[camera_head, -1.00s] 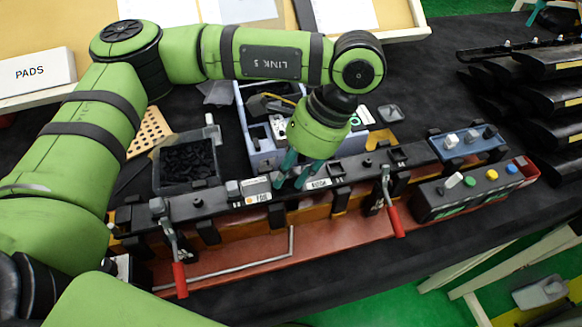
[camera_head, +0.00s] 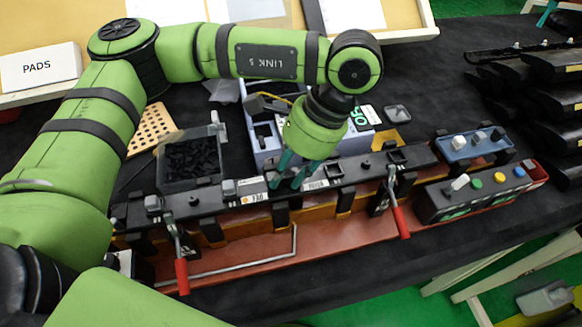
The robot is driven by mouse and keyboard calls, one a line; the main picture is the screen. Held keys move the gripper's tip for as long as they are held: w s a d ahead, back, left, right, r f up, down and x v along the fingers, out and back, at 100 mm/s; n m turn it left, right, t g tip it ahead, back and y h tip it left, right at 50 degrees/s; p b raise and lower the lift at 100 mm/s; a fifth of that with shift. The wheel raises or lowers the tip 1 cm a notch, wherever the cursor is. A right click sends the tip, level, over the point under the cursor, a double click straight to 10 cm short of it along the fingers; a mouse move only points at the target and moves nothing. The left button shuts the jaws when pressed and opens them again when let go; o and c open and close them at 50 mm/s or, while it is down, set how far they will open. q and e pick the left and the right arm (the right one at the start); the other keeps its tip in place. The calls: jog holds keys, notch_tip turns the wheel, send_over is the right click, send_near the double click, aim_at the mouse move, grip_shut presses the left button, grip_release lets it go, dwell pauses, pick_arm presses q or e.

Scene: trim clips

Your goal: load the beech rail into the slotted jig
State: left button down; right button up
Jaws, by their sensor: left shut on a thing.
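The slotted jig (camera_head: 350,236) runs across the middle of the table, with a red-brown base and black slotted posts. A long black rail (camera_head: 215,201) with white labels lies along its top, and orange-brown wood shows beneath it between the posts. No plain beech-coloured rail stands out. My left gripper (camera_head: 283,180) reaches down from above, its teal fingers shut on the black rail near its middle. The fingertips are partly hidden, and I cannot tell whether the rail is fully seated. My right gripper is not in view.
Two clamps with red handles (camera_head: 182,277) (camera_head: 401,222) stand at the jig's front. A button box (camera_head: 440,203) is at its right end. Behind are a clear bin of black clips (camera_head: 163,180) and a grey-blue caddy (camera_head: 262,160). Dark rails (camera_head: 540,105) are stacked at right.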

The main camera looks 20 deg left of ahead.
pick_arm(q)
jog(key=shift+s+a, duration=0.2)
jog(key=shift+a, duration=0.1)
jog(key=c, duration=1)
grip_release()
jog(key=shift+o, duration=0.9)
jog(key=shift+s+a, duration=0.15)
jog(key=shift+a, duration=0.05)
jog(key=shift+d, duration=0.1)
jog(key=shift+d+r, duration=0.1)
jog(key=v, duration=1.1)
jog(key=shift+r, duration=0.35)
